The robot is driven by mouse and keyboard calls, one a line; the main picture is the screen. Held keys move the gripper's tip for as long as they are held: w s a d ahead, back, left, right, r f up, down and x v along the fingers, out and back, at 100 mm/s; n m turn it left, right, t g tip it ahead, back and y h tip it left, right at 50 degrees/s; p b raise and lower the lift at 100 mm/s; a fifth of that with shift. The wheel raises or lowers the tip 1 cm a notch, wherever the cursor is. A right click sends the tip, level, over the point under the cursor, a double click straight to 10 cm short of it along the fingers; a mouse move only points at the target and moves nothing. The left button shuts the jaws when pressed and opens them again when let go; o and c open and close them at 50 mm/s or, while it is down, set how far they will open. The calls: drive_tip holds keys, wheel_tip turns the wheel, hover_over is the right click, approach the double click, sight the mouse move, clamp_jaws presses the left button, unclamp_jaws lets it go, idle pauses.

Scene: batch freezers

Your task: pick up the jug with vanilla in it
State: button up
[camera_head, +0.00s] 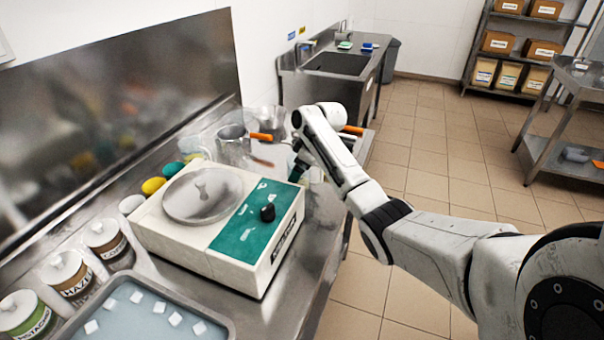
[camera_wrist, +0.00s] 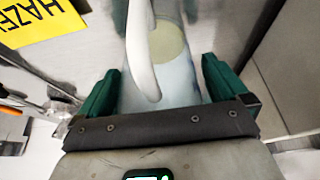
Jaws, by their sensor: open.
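In the wrist view, a clear, bluish jug (camera_wrist: 182,75) lies between the fingers of my gripper (camera_wrist: 162,72). A pale yellow disc, seemingly its contents, shows through it, and a white curved handle-like piece (camera_wrist: 143,50) crosses in front. No vanilla label is readable on it. My gripper is open, with one green finger on each side of the jug; I cannot tell if they touch it. In the head view my gripper (camera_head: 300,170) is low over the counter behind the white machine, mostly hidden by my arm and the machine.
Labelled tubs (camera_head: 72,280) and a tray of cubes (camera_head: 225,328) are nearer. A yellow label (camera_wrist: 40,18) reads "HAZE".

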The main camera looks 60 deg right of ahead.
drive_tip(key=shift+c, duration=0.2)
drive_tip(key=c, duration=1)
drive_tip(key=shift+o, duration=0.2)
